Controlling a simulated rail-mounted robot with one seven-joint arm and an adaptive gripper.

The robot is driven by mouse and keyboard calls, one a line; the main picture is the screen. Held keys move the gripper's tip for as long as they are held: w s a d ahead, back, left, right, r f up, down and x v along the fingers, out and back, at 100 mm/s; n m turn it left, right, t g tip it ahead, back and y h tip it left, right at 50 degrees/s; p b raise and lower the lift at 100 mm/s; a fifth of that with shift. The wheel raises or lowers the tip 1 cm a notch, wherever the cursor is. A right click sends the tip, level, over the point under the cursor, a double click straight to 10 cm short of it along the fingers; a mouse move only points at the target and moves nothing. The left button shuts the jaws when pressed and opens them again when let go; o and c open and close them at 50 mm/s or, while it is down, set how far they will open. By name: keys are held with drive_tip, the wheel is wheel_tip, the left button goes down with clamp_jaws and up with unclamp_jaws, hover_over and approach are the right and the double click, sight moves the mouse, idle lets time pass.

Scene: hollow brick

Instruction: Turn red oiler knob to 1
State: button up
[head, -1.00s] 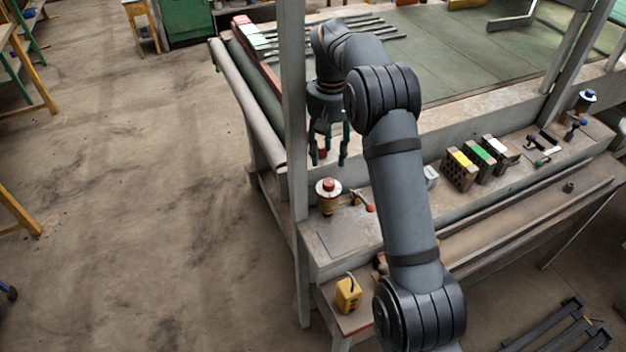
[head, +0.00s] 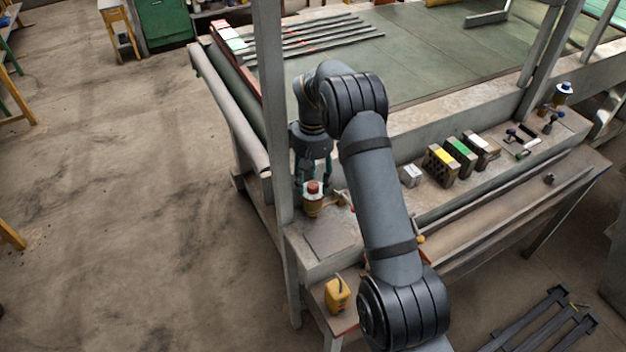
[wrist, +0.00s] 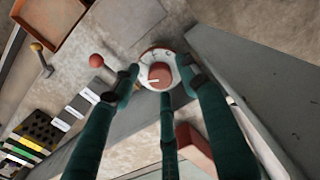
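The oiler with its red knob (head: 313,187) stands upright on the near-left corner of the bench. In the wrist view the red knob (wrist: 160,75) shows from above, with a white pointer mark on it and a pale dial ring (wrist: 148,55) around it. The dial's numbers are too small to read. My gripper (head: 313,182) points down at the oiler. In the wrist view its green fingers (wrist: 160,82) are spread around the knob, with visible gaps between fingertips and knob. It is open and holds nothing.
A red-ball lever (wrist: 96,60) sits close beside the oiler. A yellow-ball lever (wrist: 37,47) is farther off. Hollow bricks (head: 441,165) and a small grey block (head: 411,175) stand along the bench. A grey post (head: 270,120) rises left of my gripper. A yellow box (head: 337,294) sits below.

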drive_tip(key=shift+c, duration=1.2)
drive_tip(key=c, duration=0.8)
clamp_jaws()
drive_tip(key=shift+m+b, duration=0.35)
drive_tip(key=shift+m, duration=0.05)
drive_tip(key=shift+f+m+b, duration=0.15)
drive_tip(key=shift+m+b, duration=0.6)
drive_tip(key=shift+m, duration=0.25)
drive_tip(key=m+b, duration=0.2)
drive_tip(key=m, duration=0.2)
drive_tip(key=shift+m, duration=0.4)
drive_tip(key=o, duration=1.1)
unclamp_jaws()
